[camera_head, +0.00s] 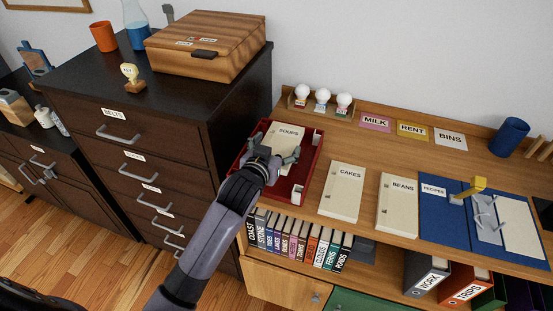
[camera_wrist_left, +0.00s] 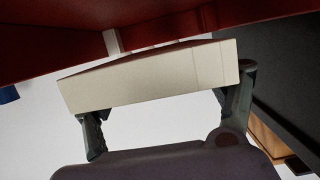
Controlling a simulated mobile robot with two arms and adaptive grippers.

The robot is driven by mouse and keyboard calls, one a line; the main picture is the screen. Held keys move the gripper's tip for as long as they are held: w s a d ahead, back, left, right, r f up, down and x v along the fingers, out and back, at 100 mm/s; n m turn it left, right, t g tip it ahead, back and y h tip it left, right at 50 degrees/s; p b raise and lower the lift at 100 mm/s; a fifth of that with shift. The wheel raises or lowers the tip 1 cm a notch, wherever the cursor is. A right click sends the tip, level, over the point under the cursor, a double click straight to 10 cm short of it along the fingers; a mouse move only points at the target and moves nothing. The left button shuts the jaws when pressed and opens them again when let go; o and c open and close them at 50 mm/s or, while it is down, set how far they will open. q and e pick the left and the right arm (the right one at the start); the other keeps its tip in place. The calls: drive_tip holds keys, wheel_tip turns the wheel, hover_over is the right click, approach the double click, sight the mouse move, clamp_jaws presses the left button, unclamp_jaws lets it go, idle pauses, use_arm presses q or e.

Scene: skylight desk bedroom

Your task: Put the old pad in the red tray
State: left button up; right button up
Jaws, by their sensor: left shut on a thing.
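The cream pad labelled SOUPS (camera_head: 287,132) is at the red tray (camera_head: 313,163) on the left end of the desk. My left gripper (camera_head: 271,156) is shut on this pad by its near end and covers that part of it. In the left wrist view, the pad (camera_wrist_left: 150,78) sits between the two fingers, with the red tray (camera_wrist_left: 60,57) close behind it. I cannot tell whether the pad rests on the tray floor or is just above it. My right gripper is not in view.
Pads labelled CAKES (camera_head: 342,190) and BEANS (camera_head: 397,205) lie right of the tray, near a blue folder (camera_head: 445,229). A tall dark cabinet (camera_head: 150,130) stands close on the left. Bulb figures (camera_head: 322,99) stand behind. Books (camera_head: 300,240) fill the shelf below.

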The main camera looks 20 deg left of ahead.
use_arm(q)
drive_tip(key=shift+f, duration=2.3)
drive_tip(key=shift+f, duration=0.15)
drive_tip(key=o, duration=1.1)
drive_tip(key=b+v, duration=0.1)
drive_tip(key=v, duration=1.1)
